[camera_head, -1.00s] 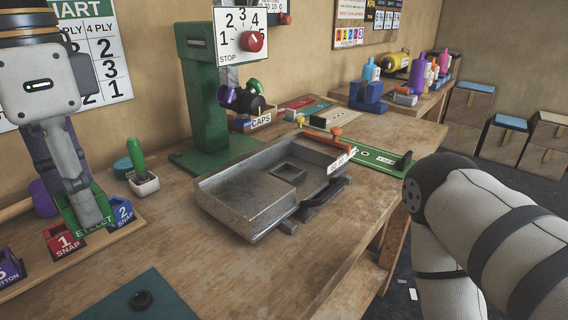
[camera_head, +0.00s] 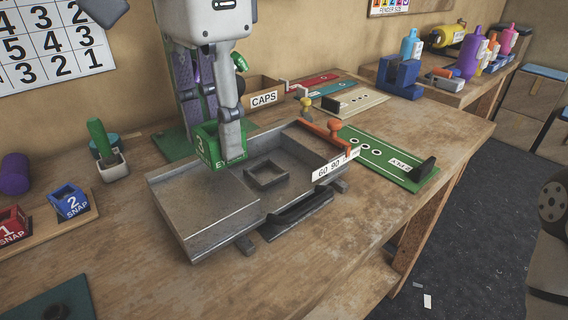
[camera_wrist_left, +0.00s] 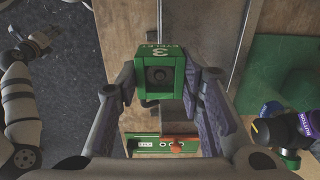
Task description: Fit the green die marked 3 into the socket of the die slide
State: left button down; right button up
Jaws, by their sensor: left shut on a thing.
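The green die marked 3 (camera_head: 221,149) is held in my left gripper (camera_head: 213,138), which is shut on it. In the head view the die is over the left part of the grey metal die slide (camera_head: 205,213), left of the square socket (camera_head: 265,174). The socket is a raised square frame and looks empty. In the left wrist view the green die (camera_wrist_left: 160,76) sits between both fingers of my left gripper (camera_wrist_left: 160,90), its 3 and a dark round hole showing. The fingers hide part of the die.
A rack (camera_head: 38,233) with the red 1 die (camera_head: 12,226) and blue 2 die (camera_head: 69,202) is at the left. An orange knob (camera_head: 335,126) and a sign stand at the slide's right end. A green strip board (camera_head: 388,157) lies beyond.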

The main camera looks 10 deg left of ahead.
pick_arm(q)
jog(key=w+f, duration=0.4)
jog(key=w, duration=0.4)
send_over(266, 177)
notch_tip(266, 177, down, 5)
jog(key=shift+s+f, duration=0.1)
jog(key=shift+s, duration=0.05)
jog(key=f, duration=0.3)
jog(key=shift+w+f, duration=0.15)
jog(key=shift+w, duration=0.15)
jog(key=shift+s, duration=0.1)
jog(key=shift+s+f, duration=0.1)
jog(key=shift+f, duration=0.65)
jog(key=c, duration=1.1)
grip_release()
jog(key=shift+f, duration=0.25)
jog(key=shift+r, duration=0.3)
